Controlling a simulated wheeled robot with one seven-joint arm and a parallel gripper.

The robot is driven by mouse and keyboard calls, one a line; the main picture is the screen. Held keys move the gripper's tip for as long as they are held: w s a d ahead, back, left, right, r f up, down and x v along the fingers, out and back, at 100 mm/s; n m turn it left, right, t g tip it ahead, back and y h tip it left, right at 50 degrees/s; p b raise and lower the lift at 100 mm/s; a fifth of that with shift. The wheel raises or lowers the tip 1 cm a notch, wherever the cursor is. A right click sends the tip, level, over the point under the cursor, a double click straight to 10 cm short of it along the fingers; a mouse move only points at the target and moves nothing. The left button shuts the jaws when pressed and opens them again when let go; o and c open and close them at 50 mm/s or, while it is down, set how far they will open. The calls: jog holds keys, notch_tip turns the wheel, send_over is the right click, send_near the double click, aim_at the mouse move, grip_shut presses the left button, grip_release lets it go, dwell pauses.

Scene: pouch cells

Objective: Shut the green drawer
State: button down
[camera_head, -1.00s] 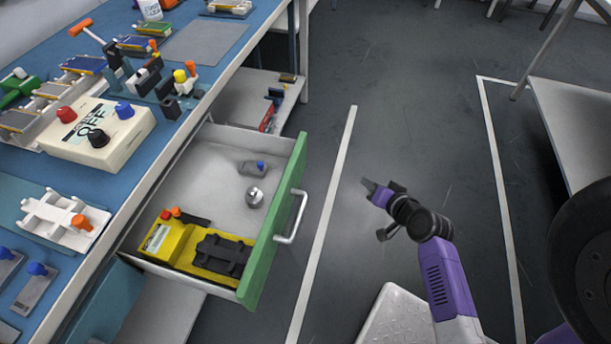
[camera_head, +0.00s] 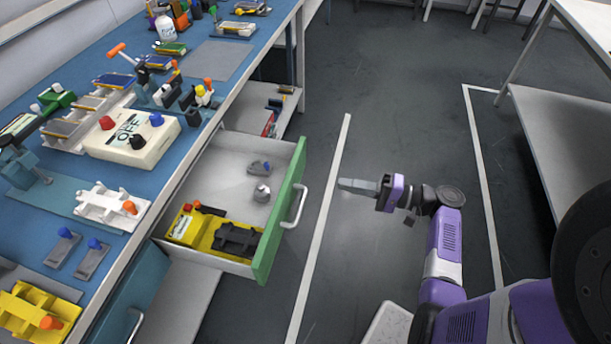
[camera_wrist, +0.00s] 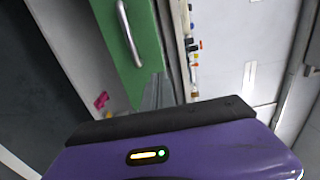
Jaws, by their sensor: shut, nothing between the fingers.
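The green drawer (camera_head: 277,225) is pulled out from under the blue workbench, with its green front facing right. A silver bar handle (camera_head: 296,206) is fixed on that front. Inside lie a yellow tray with a black part (camera_head: 236,239) and small grey pieces. My gripper (camera_head: 345,185) is shut and empty, to the right of the handle and apart from it, pointing left toward the drawer front.
The blue workbench (camera_head: 216,60) on the left carries a white control box (camera_head: 130,140) and several fixtures. A teal drawer or cabinet front (camera_head: 135,290) is below. A grey table (camera_head: 560,130) stands at right. The floor between is clear, with white lines.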

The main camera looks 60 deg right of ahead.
aim_at(293, 174)
jog(key=x, duration=1.1)
jog(key=shift+w+a, duration=0.1)
jog(key=shift+w, duration=0.25)
jog(key=b+x, duration=0.4)
jog(key=x, duration=0.8)
jog(key=b+x, duration=0.4)
jog(key=x, duration=0.8)
jog(key=shift+w+a+f, duration=0.1)
jog(key=shift+w+f, duration=0.1)
jog(key=shift+f, duration=0.05)
jog(key=shift+w+a+r+b, duration=0.1)
jog(key=shift+w+a+b, duration=0.05)
jog(key=shift+w+b, duration=0.4)
jog(key=shift+w+a+r, duration=0.1)
jog(key=shift+w, duration=0.05)
jog(key=shift+w+a, duration=0.1)
jog(key=shift+a, duration=0.05)
